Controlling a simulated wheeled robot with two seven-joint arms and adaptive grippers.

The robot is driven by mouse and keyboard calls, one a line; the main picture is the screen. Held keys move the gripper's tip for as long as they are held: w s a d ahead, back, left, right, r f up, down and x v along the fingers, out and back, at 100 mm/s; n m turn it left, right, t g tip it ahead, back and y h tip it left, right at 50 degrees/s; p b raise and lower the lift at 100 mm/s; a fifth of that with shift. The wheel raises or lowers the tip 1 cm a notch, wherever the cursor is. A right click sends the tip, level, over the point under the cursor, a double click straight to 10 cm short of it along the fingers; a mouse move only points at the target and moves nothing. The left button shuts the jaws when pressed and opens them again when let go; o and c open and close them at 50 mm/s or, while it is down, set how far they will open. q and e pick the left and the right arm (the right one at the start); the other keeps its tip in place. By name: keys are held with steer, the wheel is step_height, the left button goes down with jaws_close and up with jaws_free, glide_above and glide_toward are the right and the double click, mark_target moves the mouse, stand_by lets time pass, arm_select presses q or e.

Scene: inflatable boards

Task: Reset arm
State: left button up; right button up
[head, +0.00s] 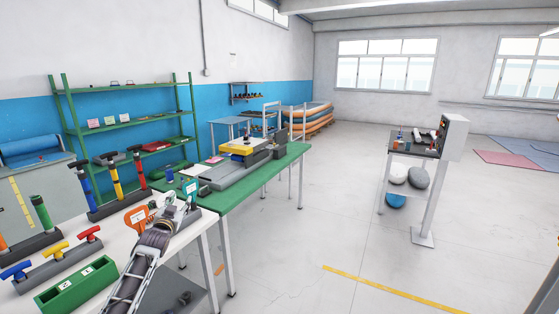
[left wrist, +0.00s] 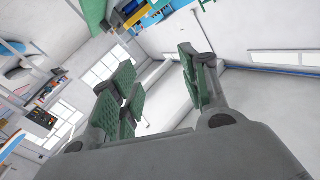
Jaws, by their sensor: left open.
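My left arm reaches in from the bottom of the head view, over the white table (head: 203,237). My left gripper (head: 180,206) is at its far end, near the edge of the green-topped table. In the left wrist view the gripper (left wrist: 160,82) has its green-padded fingers spread apart, with nothing between them. That view is strongly tilted and shows the room's walls and windows beyond the fingers. My right gripper is in neither view.
Close to the arm are an orange labelled piece (head: 137,218), a teal labelled piece (head: 190,190) and a green box (head: 75,288). Coloured-handled pumps (head: 117,188) stand farther left. The green table (head: 232,195) holds a machine. Open floor lies right, before a small stand (head: 420,236).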

arm_select(q)
steer(key=s+d+f+g, duration=0.25)
steer(key=s+f, duration=0.55)
steer(key=f, duration=0.9)
steer(key=s+d+f+g, duration=0.1)
steer(key=s+f+g, duration=0.2)
steer(key=s+f, duration=0.95)
steer(key=s+d+f+g, duration=0.1)
steer(key=s+f+g, duration=0.25)
steer(key=f, duration=1.75)
steer(key=s+d+f+g, duration=0.2)
steer(key=s+f, duration=0.6)
steer(key=s, duration=0.4)
steer(key=s+d+f+g, duration=0.1)
steer(key=s+f+g, duration=0.1)
steer(key=s+f, duration=0.85)
steer(key=s+d+f+g, duration=0.2)
steer(key=s+f, duration=0.1)
steer(key=s, duration=1.2)
steer(key=s+d+f+g+h, duration=0.1)
steer(key=s+d+f+g, duration=0.1)
steer(key=s, duration=1.3)
steer(key=shift+d+f+n, duration=0.15)
steer(key=shift+f+n, duration=0.25)
steer(key=shift+f, duration=0.15)
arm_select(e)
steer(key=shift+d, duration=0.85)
